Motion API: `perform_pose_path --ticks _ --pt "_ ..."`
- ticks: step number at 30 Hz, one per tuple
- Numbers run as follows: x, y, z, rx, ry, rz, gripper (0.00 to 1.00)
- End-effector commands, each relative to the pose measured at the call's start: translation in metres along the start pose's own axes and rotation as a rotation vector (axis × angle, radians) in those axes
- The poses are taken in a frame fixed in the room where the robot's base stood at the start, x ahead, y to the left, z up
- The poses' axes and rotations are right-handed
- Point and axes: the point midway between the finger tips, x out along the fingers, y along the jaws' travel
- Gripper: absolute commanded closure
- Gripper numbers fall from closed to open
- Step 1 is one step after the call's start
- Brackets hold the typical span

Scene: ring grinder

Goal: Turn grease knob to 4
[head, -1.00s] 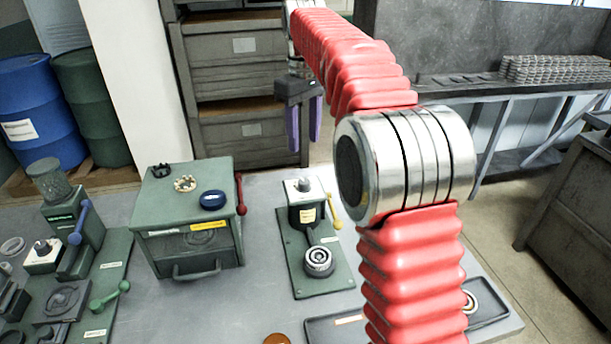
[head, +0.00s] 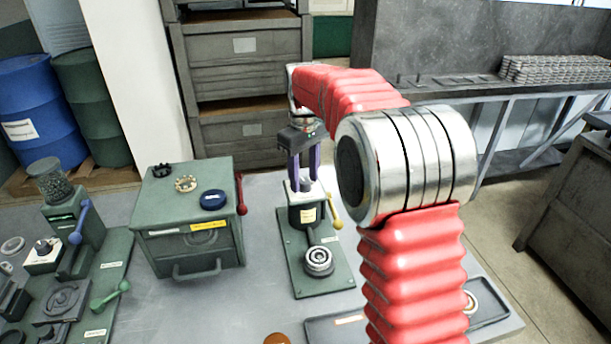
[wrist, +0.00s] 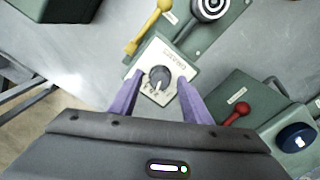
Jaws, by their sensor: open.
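The grease knob (wrist: 159,77) is a dark round dial on a white numbered plate (wrist: 150,62) in the wrist view. The plate tops the small green grease station, whose body (head: 306,215) shows in the head view. My gripper (head: 304,185) is above this station, pointing down, with its purple fingers on either side of the plate in the picture. In the wrist view my gripper (wrist: 158,100) is open, its two fingers apart with the knob between and slightly beyond them. Whether the fingers touch anything is not clear. The number at the pointer is too small to read.
A yellow lever (head: 334,212) stands close beside the station. A green box (head: 190,245) with a red lever (head: 241,195) and a blue disc (head: 214,200) is to its left. A dark tray (head: 335,329) lies in front. Bare table lies between box and station.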

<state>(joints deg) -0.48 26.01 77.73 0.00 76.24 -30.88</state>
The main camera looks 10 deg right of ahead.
Motion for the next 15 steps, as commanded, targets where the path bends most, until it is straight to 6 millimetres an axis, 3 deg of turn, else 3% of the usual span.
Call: perform_pose_path --ticks 7,15 --pt "0.0005 0.0002 0.0001 0.0 0.0 0.0 0.57" --pt "0.0004 0.0004 0.0002 0.001 0.0 0.0 0.76"
